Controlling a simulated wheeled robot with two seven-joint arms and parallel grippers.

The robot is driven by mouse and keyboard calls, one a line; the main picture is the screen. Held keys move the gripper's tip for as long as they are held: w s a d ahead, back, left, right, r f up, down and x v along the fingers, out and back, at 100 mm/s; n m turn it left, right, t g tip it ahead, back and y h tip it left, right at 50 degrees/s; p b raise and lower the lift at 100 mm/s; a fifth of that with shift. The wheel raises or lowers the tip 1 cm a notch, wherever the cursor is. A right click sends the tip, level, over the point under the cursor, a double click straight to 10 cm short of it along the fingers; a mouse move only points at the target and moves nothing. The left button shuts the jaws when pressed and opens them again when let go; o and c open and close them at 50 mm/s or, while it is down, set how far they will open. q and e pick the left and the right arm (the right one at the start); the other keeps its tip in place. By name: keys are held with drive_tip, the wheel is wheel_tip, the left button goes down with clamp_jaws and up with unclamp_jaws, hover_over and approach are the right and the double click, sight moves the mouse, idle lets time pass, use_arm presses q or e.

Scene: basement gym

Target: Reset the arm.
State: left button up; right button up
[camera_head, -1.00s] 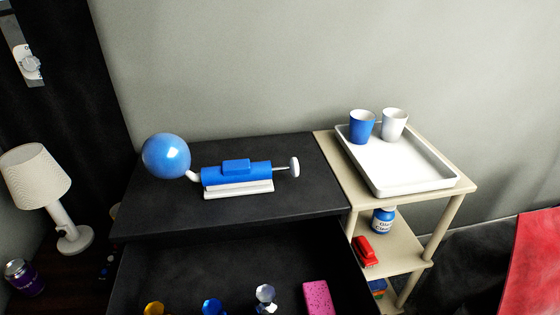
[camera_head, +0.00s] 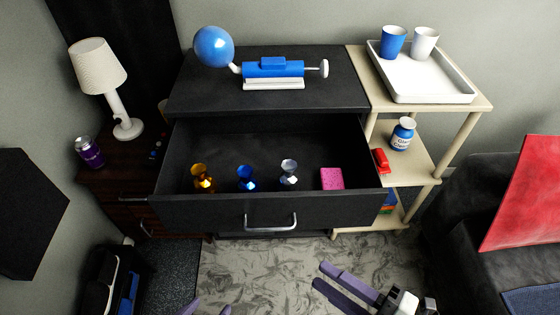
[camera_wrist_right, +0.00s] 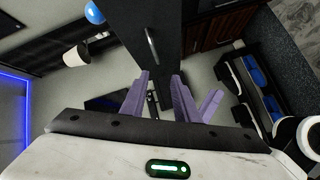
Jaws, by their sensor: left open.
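My right gripper (camera_head: 318,274) reaches in from the bottom right of the head view, in front of the drawer and above the carpet. Its two purple fingers are apart with nothing between them. They also show in the right wrist view (camera_wrist_right: 160,76). My left gripper (camera_head: 210,304) shows only as purple fingertips at the bottom edge of the head view. They are apart, and nothing is seen between them. Most of the left arm is out of the picture.
An open black drawer (camera_head: 225,212) holds a gold, a blue and a clear faceted piece and a pink block (camera_head: 332,179). A blue pump with a balloon (camera_head: 213,47) sits above. A shelf with a white tray (camera_head: 425,91) stands right. Carpet (camera_head: 260,275) is clear.

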drive_tip(key=w+d+f+m+t+h, duration=0.2)
drive_tip(key=w+d+f+m+h, duration=0.3)
drive_tip(key=m+h, duration=0.5)
drive_tip(key=s+d+f+m+g, duration=0.2)
drive_tip(key=s+f+m+g, duration=0.2)
drive_tip(key=s+f+m, duration=0.3)
wheel_tip(320, 180, down, 2)
drive_tip(key=m, duration=0.4)
drive_tip(key=shift+s+h, duration=0.2)
drive_tip(key=shift+h, duration=0.2)
